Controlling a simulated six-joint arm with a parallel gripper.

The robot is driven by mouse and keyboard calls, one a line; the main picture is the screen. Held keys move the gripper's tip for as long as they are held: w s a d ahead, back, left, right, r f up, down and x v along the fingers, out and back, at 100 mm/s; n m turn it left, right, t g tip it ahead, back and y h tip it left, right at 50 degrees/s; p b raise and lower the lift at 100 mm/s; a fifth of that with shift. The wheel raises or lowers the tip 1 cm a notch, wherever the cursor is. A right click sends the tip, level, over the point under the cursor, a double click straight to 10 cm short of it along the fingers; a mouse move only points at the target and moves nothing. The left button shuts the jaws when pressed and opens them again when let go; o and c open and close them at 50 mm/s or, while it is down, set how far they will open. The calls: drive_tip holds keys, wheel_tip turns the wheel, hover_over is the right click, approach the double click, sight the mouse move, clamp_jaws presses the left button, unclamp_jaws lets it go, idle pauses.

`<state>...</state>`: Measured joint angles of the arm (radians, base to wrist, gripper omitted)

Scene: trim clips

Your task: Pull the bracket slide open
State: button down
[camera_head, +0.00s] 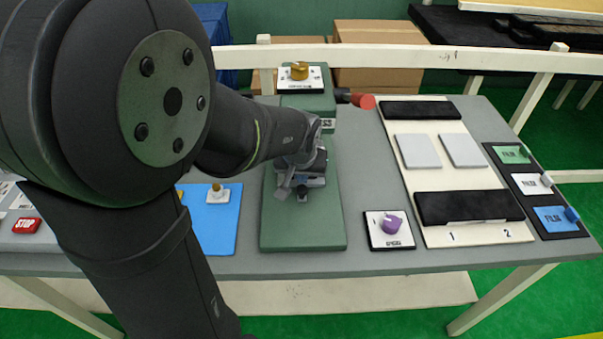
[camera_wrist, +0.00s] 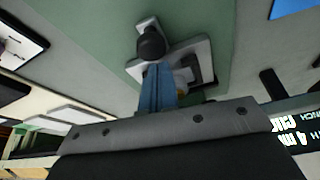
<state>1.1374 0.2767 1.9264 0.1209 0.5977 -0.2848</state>
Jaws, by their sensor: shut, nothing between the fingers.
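The bracket slide looks like a grey metal plate (camera_wrist: 198,50) with a round dark knob (camera_wrist: 151,44), lying on the green press base (camera_head: 302,230). In the head view my gripper (camera_head: 299,178) is low over the middle of that base and hides most of the bracket. In the wrist view my gripper's bluish fingers (camera_wrist: 155,75) are together, with nothing seen between them. Their tips are at or just beside the knob; I cannot tell whether they touch it. A dark opening in the plate shows to the right of the fingers.
A red-ended lever (camera_head: 362,101) sticks out behind the base. A purple knob on a white plate (camera_head: 392,226) stands to the right, near a cream board (camera_head: 470,237) with grey pads. A blue mat (camera_head: 222,240) lies to the left. Bare grey table (camera_head: 365,165) separates base and board.

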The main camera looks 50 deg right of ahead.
drive_tip(key=s+a, duration=0.8)
drive_tip(key=shift+s+a, duration=0.1)
drive_tip(key=shift+a, duration=0.05)
drive_tip(key=shift+r, duration=0.1)
drive_tip(key=v, duration=0.9)
drive_tip(key=shift+r, duration=0.35)
drive_tip(key=shift+s+a+f, duration=0.1)
drive_tip(key=x, duration=0.9)
drive_tip(key=shift+f, duration=0.35)
drive_tip(key=shift+w+d, duration=0.45)
drive_tip(key=shift+d, duration=0.1)
